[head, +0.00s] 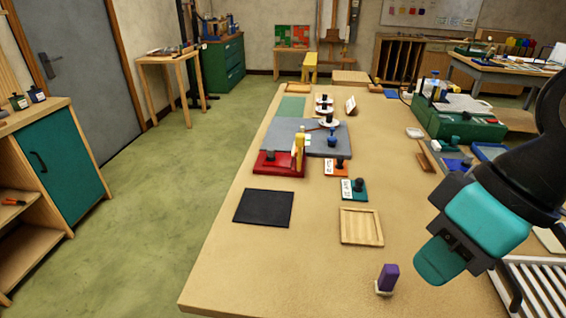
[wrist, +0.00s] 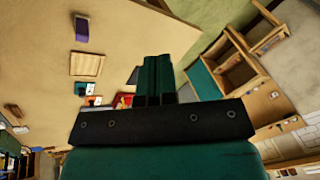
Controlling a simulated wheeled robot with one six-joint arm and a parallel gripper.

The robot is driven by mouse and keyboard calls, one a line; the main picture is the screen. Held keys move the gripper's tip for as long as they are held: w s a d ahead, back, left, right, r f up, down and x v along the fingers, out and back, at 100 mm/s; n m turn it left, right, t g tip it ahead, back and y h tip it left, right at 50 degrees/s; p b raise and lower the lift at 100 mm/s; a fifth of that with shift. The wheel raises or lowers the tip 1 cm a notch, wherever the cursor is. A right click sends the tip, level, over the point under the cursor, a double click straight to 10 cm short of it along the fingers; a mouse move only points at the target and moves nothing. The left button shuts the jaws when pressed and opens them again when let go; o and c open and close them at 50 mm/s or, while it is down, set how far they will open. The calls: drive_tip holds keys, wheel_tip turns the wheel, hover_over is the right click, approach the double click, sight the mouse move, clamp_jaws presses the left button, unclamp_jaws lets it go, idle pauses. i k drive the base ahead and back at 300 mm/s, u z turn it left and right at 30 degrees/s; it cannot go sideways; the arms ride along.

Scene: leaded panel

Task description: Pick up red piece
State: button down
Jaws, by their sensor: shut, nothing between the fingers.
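A red piece (head: 268,168) with a dark round knob lies on the wooden table, at the near edge of the grey mat (head: 300,139). A yellow upright object (head: 299,148) with a red part stands at its right side. A smaller orange-red piece (head: 331,170) with a dark knob and a white label lies to its right. My gripper (head: 434,264) hangs over the right side of the table, well to the right of and nearer than both, shut and empty. In the wrist view, its closed teal fingers (wrist: 158,75) partly cover a small red patch (wrist: 124,101).
A teal piece (head: 359,195) with a knob, a wooden tray (head: 345,240), a black mat (head: 263,207) and a purple block (head: 388,278) are on the table. A green case (head: 455,122) stands at the right. The near left tabletop is clear.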

sight(271, 159)
drive_tip(key=u, duration=2.3)
drive_tip(key=i, duration=4.35)
drive_tip(key=z, duration=4.25)
drive_tip(key=i, duration=0.85)
drive_tip(key=z, duration=0.05)
